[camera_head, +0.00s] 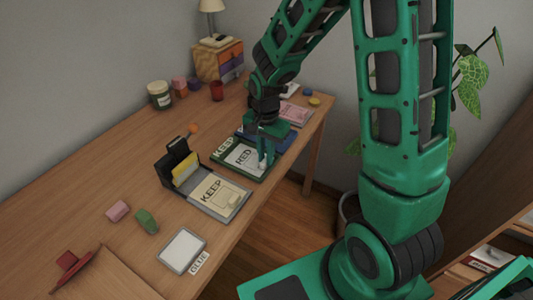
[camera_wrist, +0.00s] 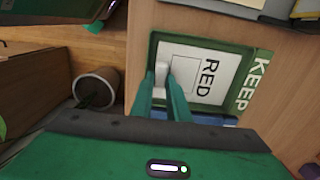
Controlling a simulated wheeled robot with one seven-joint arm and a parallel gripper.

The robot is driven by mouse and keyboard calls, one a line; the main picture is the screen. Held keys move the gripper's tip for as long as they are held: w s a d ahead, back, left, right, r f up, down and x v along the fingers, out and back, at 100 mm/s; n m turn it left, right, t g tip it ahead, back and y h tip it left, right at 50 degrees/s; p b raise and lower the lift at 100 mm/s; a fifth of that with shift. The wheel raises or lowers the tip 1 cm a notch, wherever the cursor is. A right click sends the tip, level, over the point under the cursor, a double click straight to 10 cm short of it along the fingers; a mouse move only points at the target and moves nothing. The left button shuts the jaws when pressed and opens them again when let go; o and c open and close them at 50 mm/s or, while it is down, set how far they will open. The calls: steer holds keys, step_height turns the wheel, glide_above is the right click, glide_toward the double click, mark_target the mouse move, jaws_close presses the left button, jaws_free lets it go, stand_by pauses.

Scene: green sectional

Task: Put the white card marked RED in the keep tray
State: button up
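The white card marked RED (camera_head: 243,157) lies flat, or almost flat, within the rim of a green tray marked KEEP (camera_head: 222,149). In the wrist view the card (camera_wrist: 207,85) appears inside the green rim (camera_wrist: 247,70), beside the KEEP label. My gripper (camera_head: 264,160) is low over the card's right end. In the wrist view its fingers (camera_wrist: 161,85) stand on either side of the card's small white knob, with little or no gap. Whether the card touches the tray floor is hidden.
A blue tray (camera_head: 283,140) lies just behind the green one. A GLUE label (camera_head: 200,263) lies near the front edge.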

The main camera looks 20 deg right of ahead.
steer(key=o, duration=0.3)
steer(key=shift+s+d, duration=0.1)
step_height(320, 180, up, 13)
steer(key=s+d+r+n, duration=0.2)
steer(key=s+d, duration=0.6)
steer(key=s, duration=0.4)
steer(key=s+d+r+n, duration=0.2)
steer(key=s+d, duration=0.6)
steer(key=s, duration=0.5)
steer(key=shift+d+r, duration=0.15)
steer(key=shift+s, duration=0.1)
